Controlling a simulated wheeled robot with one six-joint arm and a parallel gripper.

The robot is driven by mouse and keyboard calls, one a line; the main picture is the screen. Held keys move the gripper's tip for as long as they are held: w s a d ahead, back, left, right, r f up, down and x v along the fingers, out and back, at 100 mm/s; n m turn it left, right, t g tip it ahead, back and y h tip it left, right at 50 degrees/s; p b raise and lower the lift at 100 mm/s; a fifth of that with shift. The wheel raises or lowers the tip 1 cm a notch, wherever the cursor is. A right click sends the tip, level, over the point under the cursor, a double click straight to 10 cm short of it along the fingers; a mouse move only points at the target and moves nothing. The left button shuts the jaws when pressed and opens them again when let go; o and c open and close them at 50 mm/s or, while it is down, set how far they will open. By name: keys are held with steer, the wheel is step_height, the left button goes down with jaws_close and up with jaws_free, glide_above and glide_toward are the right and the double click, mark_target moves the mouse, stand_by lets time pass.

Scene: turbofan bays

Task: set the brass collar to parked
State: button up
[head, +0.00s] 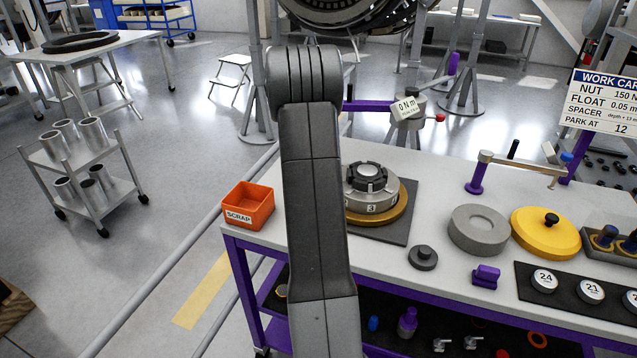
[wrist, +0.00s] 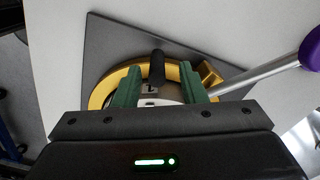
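The brass collar (head: 401,212) is a gold ring low around a grey numbered body (head: 391,196) with a dark castellated nut (head: 371,177) on top, standing on a dark square plate (head: 408,230). A "3" shows on the body's front. In the wrist view the collar (wrist: 101,94) curves around my gripper (wrist: 160,75), with a raised gold tab (wrist: 209,74) at its right. My green fingers stand apart, with a black peg (wrist: 157,68) between them and gaps on both sides. My arm hides my gripper and the collar's left part in the head view.
The work card (head: 605,100) reads PARK AT 12. An orange scrap bin (head: 248,207) stands left, and a grey ring (head: 478,229) and yellow disc (head: 545,233) right. A metal rod (wrist: 258,76) with a purple end reaches close to the collar's tab in the wrist view.

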step_height(320, 180, up, 9)
steer(key=shift+r, duration=0.15)
stand_by(0.4)
step_height(320, 180, down, 14)
steer(key=shift+p, duration=0.35)
steer(key=shift+s+r, duration=0.1)
stand_by(0.3)
